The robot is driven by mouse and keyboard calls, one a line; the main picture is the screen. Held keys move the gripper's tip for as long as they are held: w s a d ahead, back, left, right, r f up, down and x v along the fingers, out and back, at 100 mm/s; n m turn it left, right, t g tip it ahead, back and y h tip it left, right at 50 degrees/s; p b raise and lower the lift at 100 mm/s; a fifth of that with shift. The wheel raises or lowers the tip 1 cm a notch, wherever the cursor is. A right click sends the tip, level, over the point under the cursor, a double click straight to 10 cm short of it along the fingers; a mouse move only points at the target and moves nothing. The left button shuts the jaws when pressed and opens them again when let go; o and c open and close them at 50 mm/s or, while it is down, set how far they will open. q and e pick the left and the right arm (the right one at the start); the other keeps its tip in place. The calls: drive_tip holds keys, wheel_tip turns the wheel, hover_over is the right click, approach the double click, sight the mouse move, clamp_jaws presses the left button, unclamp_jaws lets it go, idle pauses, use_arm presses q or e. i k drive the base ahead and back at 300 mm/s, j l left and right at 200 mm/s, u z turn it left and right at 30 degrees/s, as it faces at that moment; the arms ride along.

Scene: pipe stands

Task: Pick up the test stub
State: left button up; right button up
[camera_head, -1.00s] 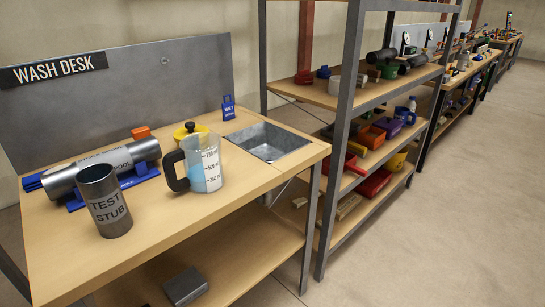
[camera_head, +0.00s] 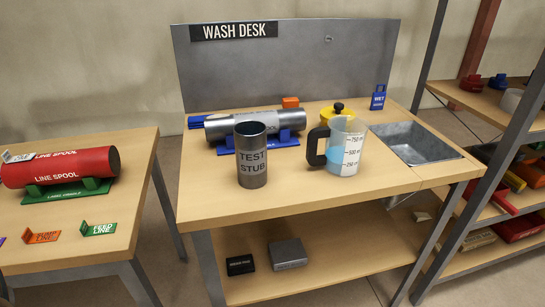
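The test stub (camera_head: 252,155) is a short grey metal cylinder with "TEST STUB" in dark letters. It stands upright on the wash desk (camera_head: 310,190), near its front left part. A measuring jug (camera_head: 345,148) with a black handle stands to its right, with a gap between them. A grey spool (camera_head: 217,127) lies on a blue cradle behind the stub, which hides part of it. Neither of my grippers shows in the head view.
A yellow container (camera_head: 328,115), an orange block (camera_head: 290,102) and a blue tag (camera_head: 378,97) stand at the back. A sink (camera_head: 415,143) is set in the right side. Another table (camera_head: 120,215) with a red line spool (camera_head: 62,167) stands left, across a gap.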

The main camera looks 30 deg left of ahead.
sight(250, 136)
drive_tip(key=i+u, duration=0.1)
drive_tip(key=u, duration=0.35)
drive_tip(key=l+u, duration=0.15)
drive_tip(key=u, duration=0.3)
drive_tip(key=i+l+u, duration=0.1)
drive_tip(key=u, duration=0.35)
drive_tip(key=i+l+u, duration=0.1)
drive_tip(key=l+u, duration=0.5)
drive_tip(key=l, duration=0.25)
